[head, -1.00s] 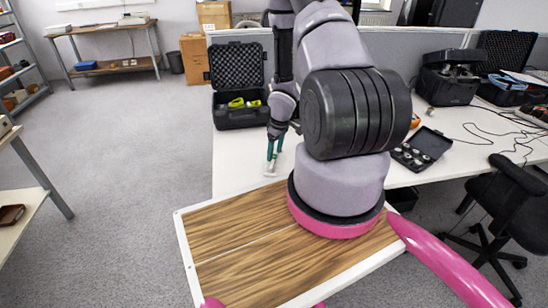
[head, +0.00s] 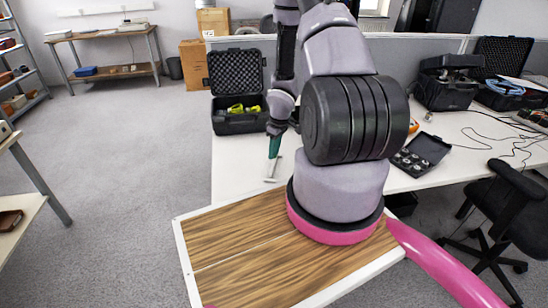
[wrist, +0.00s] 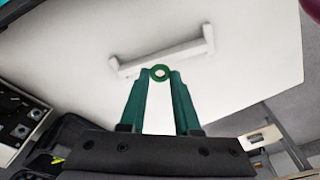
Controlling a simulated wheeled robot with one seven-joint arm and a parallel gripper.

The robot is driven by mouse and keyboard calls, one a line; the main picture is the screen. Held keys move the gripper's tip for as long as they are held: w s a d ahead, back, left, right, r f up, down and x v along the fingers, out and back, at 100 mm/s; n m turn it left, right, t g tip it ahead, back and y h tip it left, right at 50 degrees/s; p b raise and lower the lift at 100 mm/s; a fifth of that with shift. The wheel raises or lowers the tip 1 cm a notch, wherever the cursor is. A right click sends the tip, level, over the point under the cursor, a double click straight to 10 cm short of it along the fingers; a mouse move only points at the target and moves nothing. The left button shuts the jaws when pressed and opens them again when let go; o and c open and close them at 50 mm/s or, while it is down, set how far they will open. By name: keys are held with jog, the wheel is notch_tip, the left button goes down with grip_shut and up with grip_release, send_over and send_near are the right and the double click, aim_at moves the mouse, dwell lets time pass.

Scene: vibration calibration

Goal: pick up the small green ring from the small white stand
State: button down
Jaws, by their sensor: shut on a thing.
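The small green ring (wrist: 160,72) is between the tips of my gripper's two green fingers in the wrist view. My gripper (wrist: 161,76) is shut on it, and the ring's hole faces the camera. The small white stand (wrist: 182,53), a bar with a short upright at each end, shows just beyond the ring on the white tabletop. I cannot tell whether the ring touches the stand. In the head view my gripper (head: 274,157) points down above the stand (head: 271,180). The ring is too small to make out there.
An open black case (head: 238,122) stands behind my gripper on the white table (head: 238,165). A smaller open black box (head: 420,155) with round parts lies to the right. A wood-topped surface (head: 235,245) is in front. The table left of the stand is clear.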

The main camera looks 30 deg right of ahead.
notch_tip(320, 180, up, 11)
jog(key=shift+r, duration=0.2)
dwell(0.6)
